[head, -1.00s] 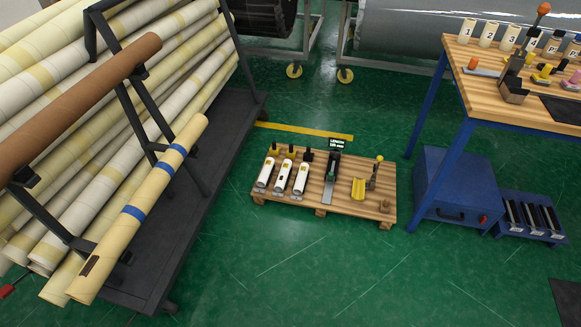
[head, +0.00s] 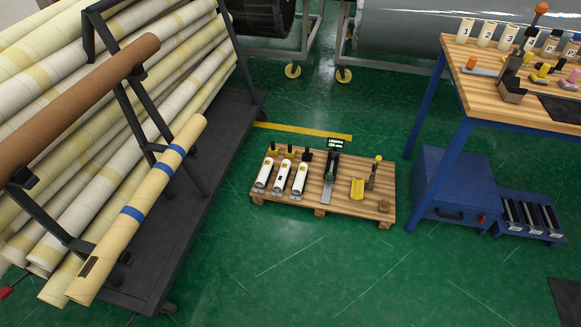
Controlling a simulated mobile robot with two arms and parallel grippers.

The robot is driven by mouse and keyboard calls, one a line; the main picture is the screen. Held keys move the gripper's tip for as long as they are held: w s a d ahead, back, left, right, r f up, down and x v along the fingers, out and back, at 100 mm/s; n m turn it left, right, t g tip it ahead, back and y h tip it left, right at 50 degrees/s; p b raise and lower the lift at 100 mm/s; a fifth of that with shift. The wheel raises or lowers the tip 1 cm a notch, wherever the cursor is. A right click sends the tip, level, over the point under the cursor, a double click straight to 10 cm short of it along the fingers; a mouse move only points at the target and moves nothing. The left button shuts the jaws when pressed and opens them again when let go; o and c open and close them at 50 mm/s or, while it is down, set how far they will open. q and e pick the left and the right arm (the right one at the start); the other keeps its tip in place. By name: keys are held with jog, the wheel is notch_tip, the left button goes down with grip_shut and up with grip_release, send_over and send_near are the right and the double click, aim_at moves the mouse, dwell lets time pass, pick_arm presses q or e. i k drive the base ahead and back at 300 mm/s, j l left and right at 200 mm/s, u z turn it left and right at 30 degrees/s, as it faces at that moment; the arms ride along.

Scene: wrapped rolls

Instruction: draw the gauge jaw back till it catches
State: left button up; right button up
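A low wooden pallet (head: 270,203) stands on the green floor. On it are three white cylinders (head: 282,177) in a row, a grey flat bar device with a dark upright (head: 328,190) and a small lit green display (head: 336,144). Beside these are a yellow V-shaped block (head: 357,188) and a thin post with a yellow knob (head: 378,158). Which part is the gauge jaw I cannot tell at this size. A dark lever device with an orange knob (head: 541,9) stands on the workbench. Neither of my grippers is in view.
A rack of long wrapped rolls (head: 130,200) with a dark base (head: 205,200) fills the left. The wooden workbench (head: 480,95) stands at right, with a blue cabinet (head: 450,188) and a blue slotted tray (head: 530,218) below. The floor (head: 350,270) in front of the pallet is clear.

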aim_at(329, 178)
jog(key=i+j, duration=0.15)
jog(key=i, duration=0.6)
jog(key=i+j, duration=0.15)
jog(key=i, duration=0.55)
